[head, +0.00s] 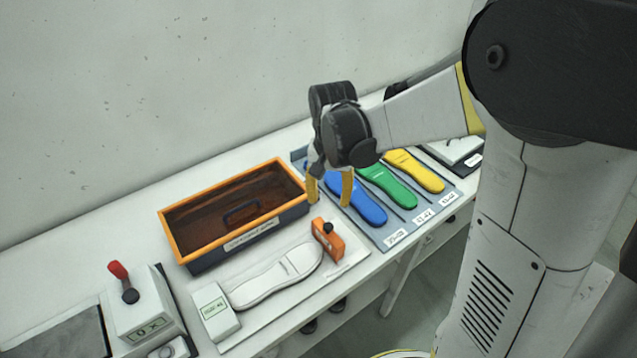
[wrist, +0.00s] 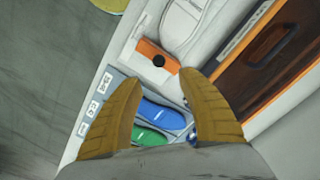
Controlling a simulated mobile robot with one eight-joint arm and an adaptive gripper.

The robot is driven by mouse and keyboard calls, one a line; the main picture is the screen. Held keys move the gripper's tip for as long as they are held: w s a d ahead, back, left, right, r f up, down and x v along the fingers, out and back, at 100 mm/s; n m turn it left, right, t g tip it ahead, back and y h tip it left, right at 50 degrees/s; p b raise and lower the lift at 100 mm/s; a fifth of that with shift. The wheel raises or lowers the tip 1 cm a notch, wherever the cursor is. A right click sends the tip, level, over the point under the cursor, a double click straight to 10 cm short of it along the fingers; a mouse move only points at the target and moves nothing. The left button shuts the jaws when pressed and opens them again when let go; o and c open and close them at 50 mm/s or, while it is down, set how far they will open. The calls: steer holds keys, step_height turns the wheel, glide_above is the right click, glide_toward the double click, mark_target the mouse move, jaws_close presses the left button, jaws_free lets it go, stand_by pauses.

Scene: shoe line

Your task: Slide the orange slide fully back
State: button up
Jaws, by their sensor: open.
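The orange slide (head: 328,240) is a small upright block with a black knob (head: 328,227). It stands at the right end of a white board, close to the tip of a white sole shape (head: 278,275). The slide also shows in the wrist view (wrist: 150,52), beyond my fingertips. My gripper (head: 329,198) points down with its two yellow fingers apart and nothing between them. It hangs above the table behind the slide, between the orange-rimmed tray and the blue insole. I cannot tell its exact height.
An orange-rimmed tray (head: 175,243) stands behind the white board. Blue (head: 358,201), green (head: 390,186) and yellow (head: 415,171) insoles lie on a grey mat at the right. A labelled white block (head: 214,311) and a red-handled device (head: 140,305) stand at the left.

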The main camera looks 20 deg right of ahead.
mark_target(328, 226)
steer(key=f+b, duration=0.1)
steer(key=f, duration=0.2)
steer(key=f+b, duration=0.1)
steer(key=f, duration=0.3)
steer(key=f+b, duration=0.1)
steer(key=f, duration=0.2)
steer(key=shift+s+f, duration=0.25)
steer(key=shift+f, duration=0.05)
steer(key=shift+c, duration=0.4)
